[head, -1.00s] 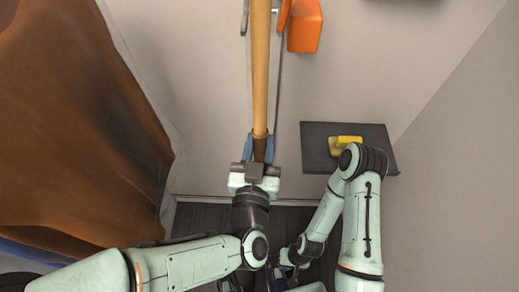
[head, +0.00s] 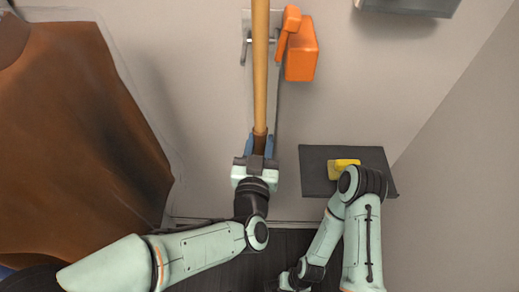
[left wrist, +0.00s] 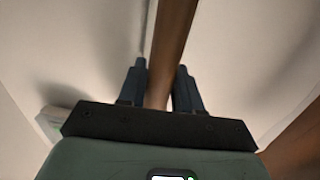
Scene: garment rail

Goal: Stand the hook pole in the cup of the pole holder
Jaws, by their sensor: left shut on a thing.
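The hook pole (head: 260,75) is a long wooden shaft with a dark brown lower part. It runs from the top edge of the head view down into my left gripper (head: 259,145). My left gripper is shut on the dark part, which also shows between the fingers in the left wrist view (left wrist: 173,45). The pole's top is out of view. I cannot make out the pole holder's cup.
A pale metal strip with a small bracket (head: 245,42) is on the wall behind the pole. An orange box-like thing (head: 301,55) is right of it. A dark shelf (head: 317,170) holds a yellow object (head: 343,165). A brown garment (head: 85,130) hangs at left. A grey fixture (head: 410,6) is at top right.

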